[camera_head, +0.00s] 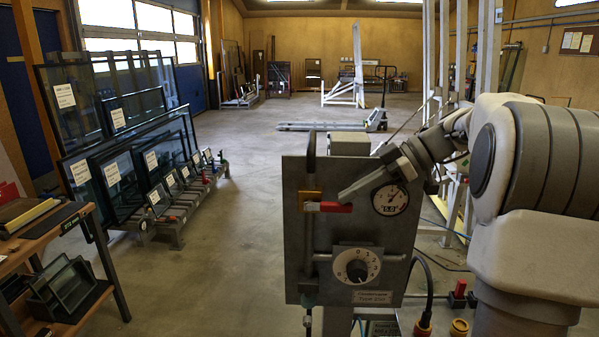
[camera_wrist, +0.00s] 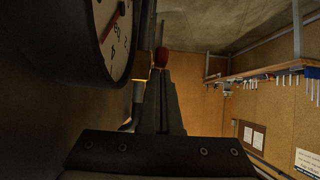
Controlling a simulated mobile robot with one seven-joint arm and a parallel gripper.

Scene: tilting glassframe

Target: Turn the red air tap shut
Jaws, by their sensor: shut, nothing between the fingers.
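The red air tap (camera_head: 330,207) is a red lever on a yellow body (camera_head: 309,198), set on a vertical pipe at the left of a grey panel (camera_head: 345,226). Its lever lies level and points right, across the pipe. My gripper (camera_head: 342,197) is shut and empty, its fingertips by the lever's right end. In the wrist view the shut fingertips (camera_wrist: 161,73) point at the lever's red end (camera_wrist: 160,56), with yellow behind it. I cannot tell whether they touch.
A round gauge (camera_head: 390,200) sits right of the lever and looms close beside my fingers in the wrist view (camera_wrist: 114,38). A dial knob (camera_head: 357,270) is below. Glass frames (camera_head: 120,165) lean on a rack at left. The floor (camera_head: 245,215) between is clear.

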